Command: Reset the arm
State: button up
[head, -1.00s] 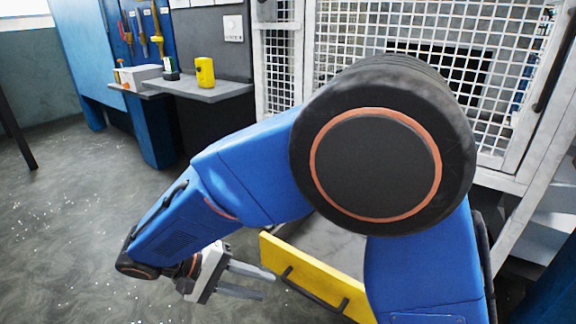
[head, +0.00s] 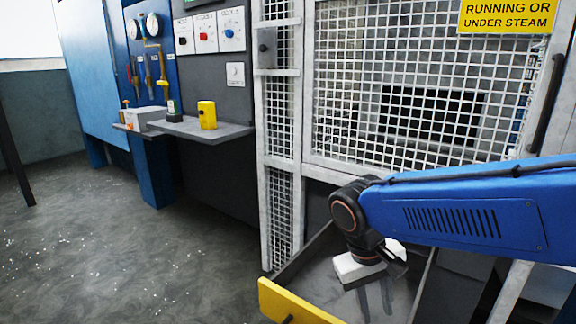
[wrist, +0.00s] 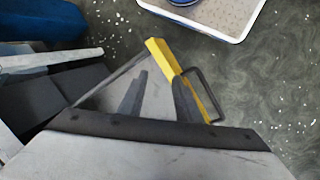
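My blue arm enters from the right in the head view and bends down at a dark wrist joint. My gripper (head: 376,302) points down over the open, yellow-fronted drawer (head: 290,303) below the mesh guard. Its two grey fingers stand apart with nothing between them. In the wrist view the fingers (wrist: 160,76) are also apart, with the drawer's grey floor and yellow front (wrist: 163,56) behind them. The drawer looks empty where I can see it. I cannot tell how far the fingertips are above its floor.
A white mesh guard (head: 400,20) stands behind the drawer. A grey shelf (head: 195,130) at left holds a yellow cup-like object (head: 207,115) and a white box (head: 142,118). A control panel (head: 212,32) is above. A white-rimmed tray (wrist: 233,36) lies beyond the drawer. Floor at left is clear.

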jog(key=s+d+r+m+t+y, duration=0.1)
jog(key=s+d+t, duration=0.4)
jog(key=d, duration=0.5)
jog(key=shift+s+d+r+m+y, duration=0.15)
jog(key=shift+s+d+m+y, duration=0.15)
jog(key=shift+s+m+y, duration=0.55)
